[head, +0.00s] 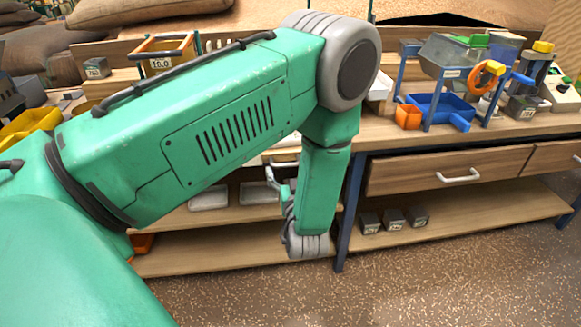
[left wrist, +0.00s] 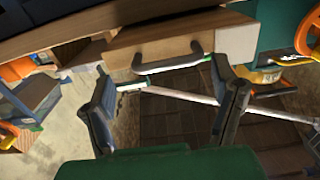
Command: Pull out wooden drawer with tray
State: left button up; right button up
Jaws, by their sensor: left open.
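In the left wrist view, a wooden drawer front (left wrist: 125,47) with a grey bar handle (left wrist: 168,64) faces my gripper. My left gripper (left wrist: 165,90) is open, with one dark finger on each side and the handle ahead between them. No contact with the handle shows. In the head view, my green left arm hides most of this gripper, and only a small grey part (head: 273,180) shows beside the wrist. Another wooden drawer (head: 410,172) with a pale handle (head: 458,176) is closed under the bench at right. I cannot make out a tray inside any drawer. My right gripper is not in view.
The bench top (head: 385,130) holds a blue-framed hopper stand (head: 432,75), a blue bin (head: 437,106) and an orange cup (head: 408,117). White trays (head: 209,196) and small grey blocks (head: 393,218) sit on lower shelves. A blue bench leg (head: 349,210) stands right of my wrist. The front floor is clear.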

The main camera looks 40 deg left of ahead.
pick_arm(q)
jog(key=v, duration=0.9)
jog(key=shift+s+d, duration=0.15)
jog(key=shift+s, duration=0.05)
jog(key=shift+a+f, duration=0.25)
jog(key=shift+f, duration=0.05)
